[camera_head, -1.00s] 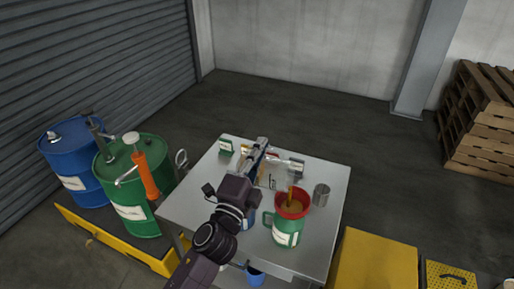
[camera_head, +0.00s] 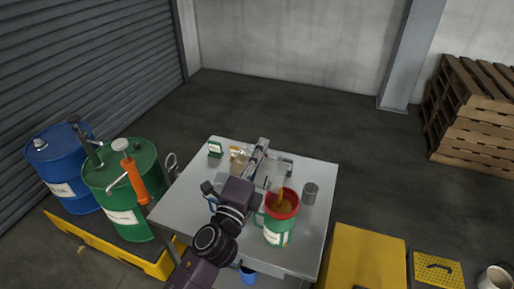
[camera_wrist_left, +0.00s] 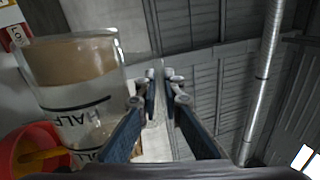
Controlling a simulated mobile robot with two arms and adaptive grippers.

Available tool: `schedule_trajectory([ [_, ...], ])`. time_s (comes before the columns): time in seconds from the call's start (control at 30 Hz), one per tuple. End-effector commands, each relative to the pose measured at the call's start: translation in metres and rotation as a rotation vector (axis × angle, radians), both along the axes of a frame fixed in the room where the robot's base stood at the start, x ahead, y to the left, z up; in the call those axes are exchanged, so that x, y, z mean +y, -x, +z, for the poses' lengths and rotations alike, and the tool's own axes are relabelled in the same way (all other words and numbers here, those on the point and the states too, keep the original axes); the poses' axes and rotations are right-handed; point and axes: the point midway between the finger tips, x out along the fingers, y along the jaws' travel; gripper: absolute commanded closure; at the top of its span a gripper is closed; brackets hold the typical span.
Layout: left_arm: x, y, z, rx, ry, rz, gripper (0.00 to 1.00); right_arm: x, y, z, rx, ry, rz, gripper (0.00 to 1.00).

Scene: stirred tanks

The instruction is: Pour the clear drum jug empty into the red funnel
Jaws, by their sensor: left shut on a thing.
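The clear drum jug (camera_head: 274,182) is tipped beside the red funnel (camera_head: 283,212). In the left wrist view the jug (camera_wrist_left: 85,95) has dark level marks and brown liquid inside. An amber stream (camera_head: 281,196) runs from it into the funnel, where amber liquid shows. The funnel sits in the mouth of a green jug (camera_head: 277,234) on the table; its red rim also shows in the wrist view (camera_wrist_left: 22,140). My left gripper (camera_head: 258,152) is shut on the clear jug, with its fingers (camera_wrist_left: 160,85) around the handle, which they partly hide. My right gripper is out of view.
A metal cup (camera_head: 310,193) stands right of the funnel on the grey table (camera_head: 185,212). Blue (camera_head: 62,168) and green (camera_head: 122,190) drums stand left of the table, and a yellow cabinet (camera_head: 365,258) at front right.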

Motion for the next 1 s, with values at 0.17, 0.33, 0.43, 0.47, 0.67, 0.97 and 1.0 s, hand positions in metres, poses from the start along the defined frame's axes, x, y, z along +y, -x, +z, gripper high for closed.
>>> schedule_trajectory([
  [0.17, -0.006, 0.002, 0.006, -0.017, -0.044, 0.0, 1.0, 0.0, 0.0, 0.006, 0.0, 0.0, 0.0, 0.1],
  [0.33, -0.011, 0.004, 0.009, -0.03, -0.085, 0.0, 1.0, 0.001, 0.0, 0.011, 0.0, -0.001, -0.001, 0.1],
  [0.43, -0.014, 0.005, 0.011, -0.037, -0.106, 0.0, 1.0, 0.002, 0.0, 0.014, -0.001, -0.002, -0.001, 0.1],
  [0.47, -0.015, 0.005, 0.011, -0.039, -0.113, 0.0, 1.0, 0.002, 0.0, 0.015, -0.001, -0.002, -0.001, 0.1],
  [0.67, -0.019, 0.006, 0.013, -0.048, -0.14, 0.001, 1.0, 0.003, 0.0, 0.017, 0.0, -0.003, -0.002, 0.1],
  [0.97, -0.02, 0.006, 0.013, -0.051, -0.15, 0.001, 1.0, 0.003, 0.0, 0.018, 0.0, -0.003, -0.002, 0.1],
  [1.0, -0.02, 0.006, 0.013, -0.051, -0.15, 0.001, 1.0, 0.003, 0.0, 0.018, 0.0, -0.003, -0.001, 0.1],
])
